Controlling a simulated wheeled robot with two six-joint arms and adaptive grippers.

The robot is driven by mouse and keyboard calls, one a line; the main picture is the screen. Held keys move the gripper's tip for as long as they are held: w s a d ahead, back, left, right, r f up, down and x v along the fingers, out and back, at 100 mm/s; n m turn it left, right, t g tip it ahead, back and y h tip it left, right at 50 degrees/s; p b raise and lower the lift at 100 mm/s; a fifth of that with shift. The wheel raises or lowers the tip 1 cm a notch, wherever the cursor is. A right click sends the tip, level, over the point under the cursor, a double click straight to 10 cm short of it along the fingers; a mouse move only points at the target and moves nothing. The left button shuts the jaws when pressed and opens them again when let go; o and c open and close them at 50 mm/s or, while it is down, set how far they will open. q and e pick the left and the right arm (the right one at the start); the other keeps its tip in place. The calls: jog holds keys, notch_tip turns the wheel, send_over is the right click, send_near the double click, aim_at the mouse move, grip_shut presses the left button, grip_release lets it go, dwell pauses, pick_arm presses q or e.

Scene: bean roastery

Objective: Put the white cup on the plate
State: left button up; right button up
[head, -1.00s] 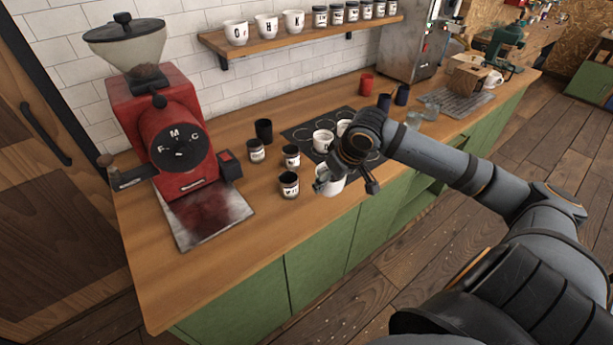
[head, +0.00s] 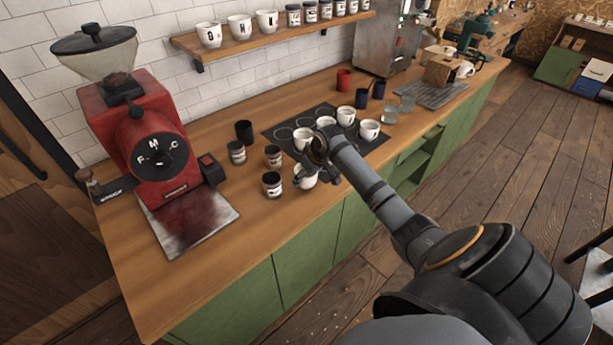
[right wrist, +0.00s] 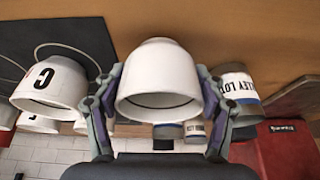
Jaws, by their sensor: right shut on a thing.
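My right gripper (head: 318,175) is shut on a white cup (head: 305,180) near the counter's front edge, just right of the jars. In the right wrist view the cup (right wrist: 160,80) sits between both fingers, plain on the side shown. I cannot tell whether its base touches the counter. A dark mat with ring outlines (head: 283,133) lies behind it; I cannot make out a separate plate. Several other white cups stand on the mat, such as one at its right (head: 369,130). A lettered cup (right wrist: 50,85) is beside the held one in the wrist view. My left gripper is not in view.
Labelled jars (head: 272,184) and a black cup (head: 244,131) stand left of the held cup. A red grinder (head: 140,145) with a tray is farther left. A red cup (head: 344,79), dark cups and glasses (head: 391,114) stand right. Bare counter lies in front of the jars.

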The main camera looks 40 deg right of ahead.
jog(key=shift+f, duration=0.45)
jog(key=shift+f, duration=0.1)
jog(key=o, duration=1.3)
jog(key=shift+o, duration=0.2)
